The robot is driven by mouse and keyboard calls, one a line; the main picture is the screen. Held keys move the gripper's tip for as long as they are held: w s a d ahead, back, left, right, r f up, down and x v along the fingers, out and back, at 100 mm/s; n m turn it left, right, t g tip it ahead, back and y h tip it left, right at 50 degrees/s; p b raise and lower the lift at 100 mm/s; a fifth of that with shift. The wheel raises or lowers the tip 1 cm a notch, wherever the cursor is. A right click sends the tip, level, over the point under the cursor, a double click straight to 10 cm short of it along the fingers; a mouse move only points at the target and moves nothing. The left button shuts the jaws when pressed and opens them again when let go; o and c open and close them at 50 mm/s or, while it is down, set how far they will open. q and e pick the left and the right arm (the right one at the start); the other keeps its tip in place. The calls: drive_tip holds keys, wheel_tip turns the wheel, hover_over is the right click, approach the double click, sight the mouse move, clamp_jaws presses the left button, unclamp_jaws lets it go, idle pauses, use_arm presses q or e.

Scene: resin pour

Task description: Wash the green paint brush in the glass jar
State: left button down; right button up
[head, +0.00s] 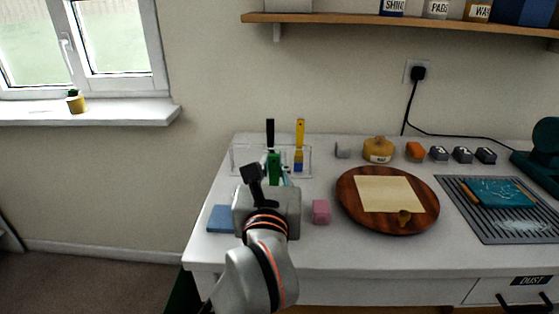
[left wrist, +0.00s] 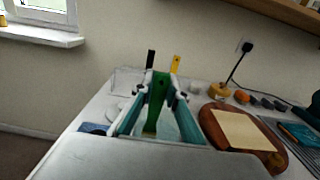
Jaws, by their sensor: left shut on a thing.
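My left gripper (left wrist: 160,80) is shut on the green paint brush (left wrist: 155,102), whose handle is between the fingertips. In the left wrist view the brush's pale tip points down toward the bottom of the picture. In the head view the green brush (head: 273,166) shows just beyond my left gripper (head: 272,180), over the back left of the worktop. I cannot make out the glass jar clearly; faint clear outlines show around the brush in the left wrist view, and my gripper hides part of that area. My right gripper is not in view.
A clear rack (head: 238,158) at the back holds a black-handled brush (head: 270,132) and a yellow brush (head: 300,133). A blue pad (head: 220,219), pink block (head: 321,212) and round wooden board (head: 365,224) lie nearby. A grey ribbed mat (head: 490,231) is at right.

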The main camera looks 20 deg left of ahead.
use_arm(q)
drive_tip(key=shift+f+p, duration=0.1)
drive_tip(key=shift+p, duration=0.25)
idle(3.7)
